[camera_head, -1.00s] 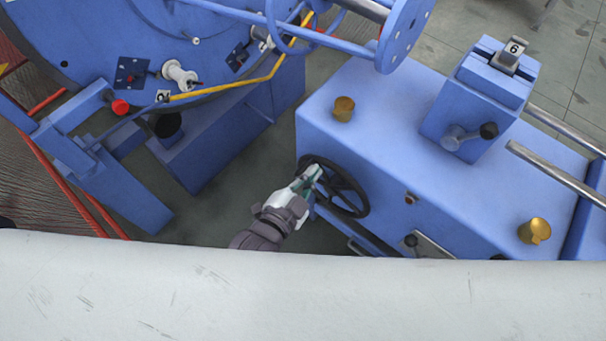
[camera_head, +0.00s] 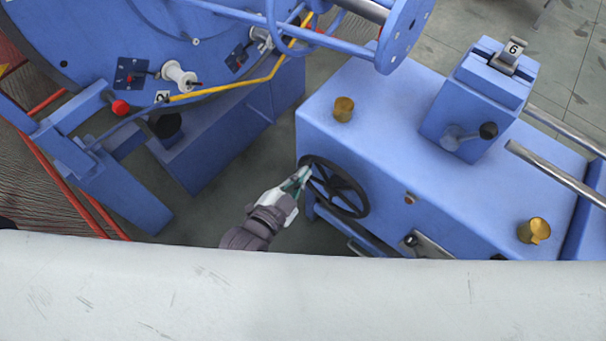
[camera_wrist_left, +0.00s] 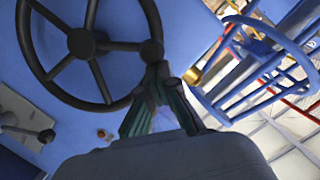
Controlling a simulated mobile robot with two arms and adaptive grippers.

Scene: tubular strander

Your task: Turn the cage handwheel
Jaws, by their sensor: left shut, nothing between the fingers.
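The black spoked cage handwheel (camera_head: 338,188) is mounted on the side of the blue machine housing. My left gripper (camera_head: 304,173) is at the wheel's left rim, pointing up and to the right. In the left wrist view the handwheel (camera_wrist_left: 84,43) fills the upper left, and my left gripper (camera_wrist_left: 160,75) has its fingertips by the rim's lower right, close to where a spoke meets it. The fingers are shut with nothing between them. Whether they touch the rim cannot be told. My right gripper is not in view.
The blue housing (camera_head: 400,130) carries brass knobs (camera_head: 343,108) on top. A lever (camera_head: 410,241) sits low on its side, right of the wheel. Grey floor lies between the machines.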

